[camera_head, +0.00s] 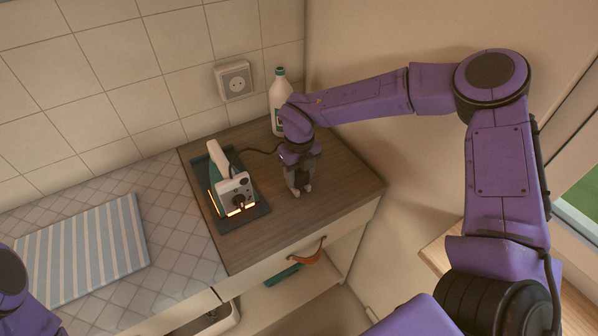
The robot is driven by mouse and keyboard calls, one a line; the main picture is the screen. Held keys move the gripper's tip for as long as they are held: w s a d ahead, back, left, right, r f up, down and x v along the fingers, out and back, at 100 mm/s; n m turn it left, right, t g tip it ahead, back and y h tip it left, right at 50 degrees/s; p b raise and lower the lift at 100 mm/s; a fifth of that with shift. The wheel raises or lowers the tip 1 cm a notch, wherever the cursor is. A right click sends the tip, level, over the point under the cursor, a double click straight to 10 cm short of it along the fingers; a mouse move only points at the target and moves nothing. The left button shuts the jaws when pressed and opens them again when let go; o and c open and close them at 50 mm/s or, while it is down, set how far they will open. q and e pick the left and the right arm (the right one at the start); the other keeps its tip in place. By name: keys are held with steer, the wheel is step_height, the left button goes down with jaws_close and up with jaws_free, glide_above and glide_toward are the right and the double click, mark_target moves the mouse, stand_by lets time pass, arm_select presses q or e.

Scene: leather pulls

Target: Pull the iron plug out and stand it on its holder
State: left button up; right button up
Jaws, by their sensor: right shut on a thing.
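The iron (233,187), white and dark green, rests on a dark tray-like holder (257,215) on the wooden worktop, with orange glowing edges low on its near side. A dark cord (262,151) runs from behind the iron towards my right gripper. My right gripper (299,190) points down just right of the iron, low over the worktop, shut on the plug, which is mostly hidden by the fingers. The wall socket (236,82) at the back shows no plug in it. Of my left arm only purple parts show at the lower left; its gripper is out of view.
A white bottle (279,92) stands at the back by the corner, behind my right arm. A striped cloth (82,249) lies on the tiled counter at left. A drawer with a leather pull (306,255) is below. Worktop in front of my right gripper is clear.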

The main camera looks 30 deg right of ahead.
steer(key=shift+f, duration=0.1)
steer(key=o, duration=1.5)
steer(key=shift+c, duration=0.2)
step_height(320, 180, up, 10)
steer(key=shift+f+b, duration=0.25)
steer(key=shift+b, duration=0.75)
steer(key=shift+r, duration=0.55)
